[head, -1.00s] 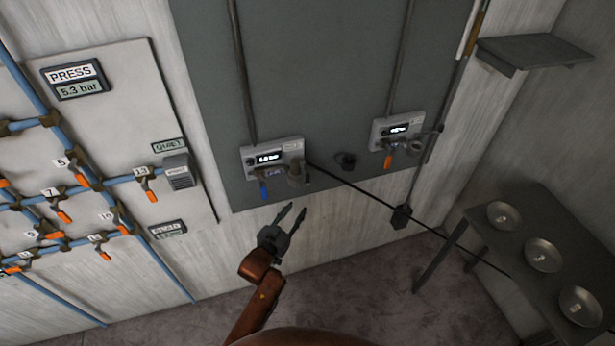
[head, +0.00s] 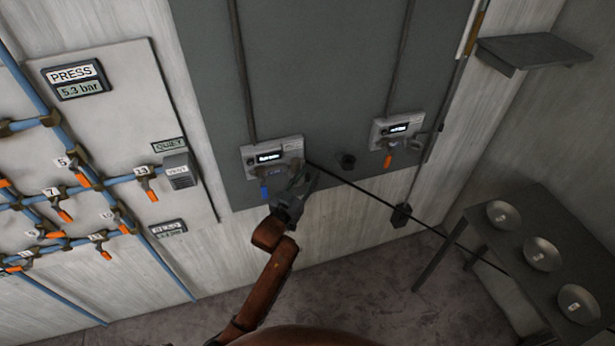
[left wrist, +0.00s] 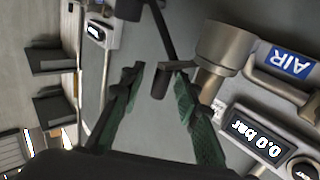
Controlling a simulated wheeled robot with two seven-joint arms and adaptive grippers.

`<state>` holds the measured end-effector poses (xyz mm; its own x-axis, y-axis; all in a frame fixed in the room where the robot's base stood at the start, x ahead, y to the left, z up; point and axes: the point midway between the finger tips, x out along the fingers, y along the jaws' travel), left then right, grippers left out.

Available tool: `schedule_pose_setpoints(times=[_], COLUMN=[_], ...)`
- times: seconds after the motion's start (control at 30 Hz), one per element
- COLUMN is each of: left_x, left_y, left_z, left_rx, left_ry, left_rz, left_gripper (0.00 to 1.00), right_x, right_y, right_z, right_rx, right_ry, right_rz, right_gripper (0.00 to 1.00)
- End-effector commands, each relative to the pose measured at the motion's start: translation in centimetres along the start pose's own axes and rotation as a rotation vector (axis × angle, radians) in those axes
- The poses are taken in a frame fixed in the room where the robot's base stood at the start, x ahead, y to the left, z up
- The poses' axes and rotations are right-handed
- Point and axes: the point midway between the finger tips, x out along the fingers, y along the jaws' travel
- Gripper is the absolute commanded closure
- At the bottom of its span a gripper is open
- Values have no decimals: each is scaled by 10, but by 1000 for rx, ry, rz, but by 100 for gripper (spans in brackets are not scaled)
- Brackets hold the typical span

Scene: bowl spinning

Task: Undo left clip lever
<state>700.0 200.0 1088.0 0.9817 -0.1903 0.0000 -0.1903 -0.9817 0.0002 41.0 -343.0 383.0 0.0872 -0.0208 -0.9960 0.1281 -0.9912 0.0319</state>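The left unit (head: 262,157) is a grey box with a display and a blue handle (head: 264,191), on the dark panel. My left gripper (head: 297,182) is in front of its lower right part and hides the fitting there. In the left wrist view, the open fingers (left wrist: 160,72) show with a gap between them. A metal cylindrical fitting (left wrist: 225,48) is right of the fingers. A short metal piece (left wrist: 208,86) at its base, possibly the clip lever, is close to the right finger; contact cannot be told. My right gripper is not in view.
A second unit (head: 397,131) has an orange handle. A thin black line slants down right. A table (head: 520,250) holds three bowls.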

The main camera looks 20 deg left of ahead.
Motion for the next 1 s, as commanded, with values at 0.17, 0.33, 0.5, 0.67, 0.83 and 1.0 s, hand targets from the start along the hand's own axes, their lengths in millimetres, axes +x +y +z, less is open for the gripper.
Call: schedule_pose_setpoints(times=[0.17,0.33,0.5,0.67,0.83,1.0], left_x=[0,0,0,0,0,0], left_y=[0,0,0,0,0,0], left_z=[0,0,0,0,0,0], left_rx=[0,0,0,0,0,0], left_ry=[0,-1,-1,-1,-1,-1], left_rz=[0,0,0,0,0,0], left_gripper=[70,81,93,100,100,100], right_x=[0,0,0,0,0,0], right_y=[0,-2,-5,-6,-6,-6], right_z=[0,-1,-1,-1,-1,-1], right_rx=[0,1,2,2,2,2], right_ry=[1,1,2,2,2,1], right_rz=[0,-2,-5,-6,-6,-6], right_gripper=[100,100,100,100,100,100])
